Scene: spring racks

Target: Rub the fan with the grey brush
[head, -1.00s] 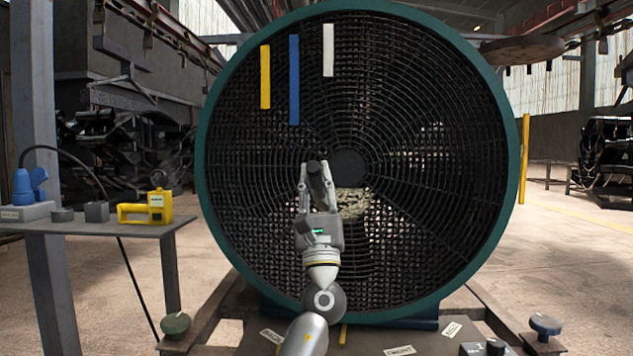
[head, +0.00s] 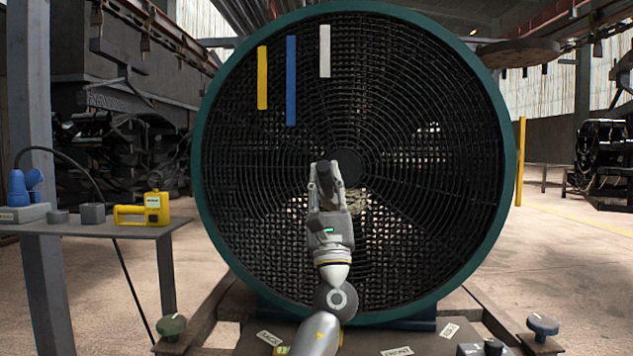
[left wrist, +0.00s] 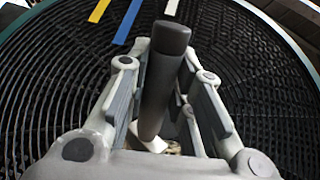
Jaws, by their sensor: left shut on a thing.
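The fan (head: 430,215) is large and round, with a dark wire grille and a green rim, and fills the middle of the head view. Its grille also fills the back of the left wrist view (left wrist: 265,75). My left gripper (head: 326,172) is in front of the grille, just below and left of the hub. It is shut on a dark grey cylindrical handle (left wrist: 160,85), which appears to be the grey brush. A small pale part shows at the handle's lower end; the bristles cannot be made out. I cannot tell whether the brush touches the grille. My right gripper is not in view.
Yellow (head: 262,78), blue (head: 291,80) and white (head: 325,50) strips hang at the grille's upper left. A side table (head: 100,230) at left holds a yellow device (head: 143,210) and a blue plug (head: 26,188). Knobs (head: 543,325) and labels lie at the fan's base.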

